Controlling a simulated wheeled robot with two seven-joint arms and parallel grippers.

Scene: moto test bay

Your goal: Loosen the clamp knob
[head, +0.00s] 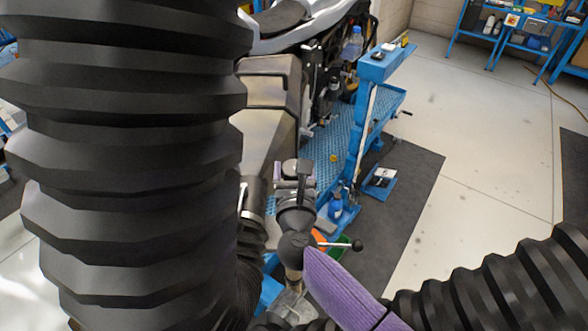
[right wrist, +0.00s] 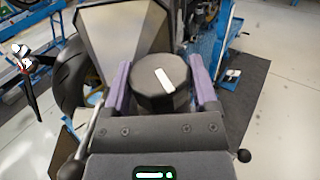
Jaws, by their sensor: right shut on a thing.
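The clamp knob (right wrist: 150,92) is a dark, faceted round knob with a white stripe on its top, in the middle of the right wrist view. My right gripper (right wrist: 160,76) has one purple finger on each side of the knob and is shut on it. In the head view this gripper (head: 293,180) is small, near the lower middle, beside the exhaust; the knob is hard to make out there. My left arm covers the left of the head view, and its gripper does not show.
The motorcycle's exhaust (head: 268,85) is just beyond my right gripper. A blue lift (head: 335,150) stands behind it. A ball-ended lever (head: 340,244) sticks out near my right wrist. Blue workbenches (head: 515,40) stand at the back right. The floor to the right is mostly clear.

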